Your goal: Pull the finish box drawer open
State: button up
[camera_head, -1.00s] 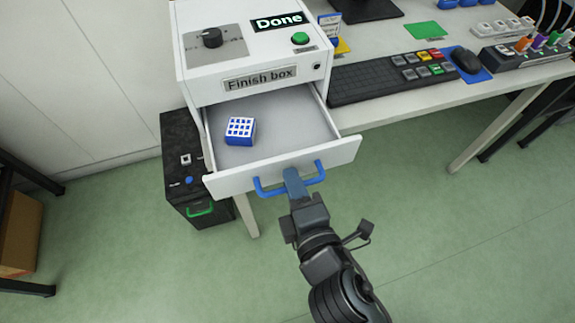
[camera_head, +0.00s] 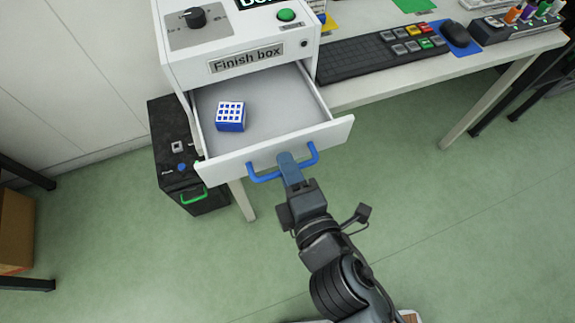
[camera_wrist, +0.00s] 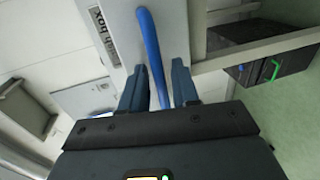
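The white finish box (camera_head: 230,38) stands at the table's left end, with its drawer (camera_head: 290,140) pulled well out. A blue-and-white patterned cube (camera_head: 231,116) lies inside the drawer. The drawer's blue handle (camera_head: 283,165) is on its front; it also shows in the wrist view (camera_wrist: 151,50). My gripper (camera_head: 289,160) is at the handle. In the wrist view, its two blue fingers (camera_wrist: 157,85) stand one on each side of the handle bar, with gaps visible between bar and fingers. Contact at the fingertips is not clear.
A black cabinet (camera_head: 165,130) with a green handle stands on the floor left of the drawer. A keyboard (camera_head: 375,55), mouse (camera_head: 455,34) and marker holder (camera_head: 510,25) are on the table to the right. The green floor in front is clear.

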jog(key=v, duration=0.7)
jog(key=shift+b, duration=0.45)
jog(key=shift+d, duration=0.1)
jog(key=s+d+r+m+h, duration=0.2)
jog(key=s+d+r+m, duration=0.1)
jog(key=s+d+m, duration=0.5)
jog(key=s+d+r+m+h, duration=0.2)
jog(key=s+d+r+m, duration=0.2)
jog(key=s+d+m, duration=0.5)
jog(key=s+m, duration=0.2)
jog(key=m, duration=0.2)
jog(key=shift+r, duration=0.25)
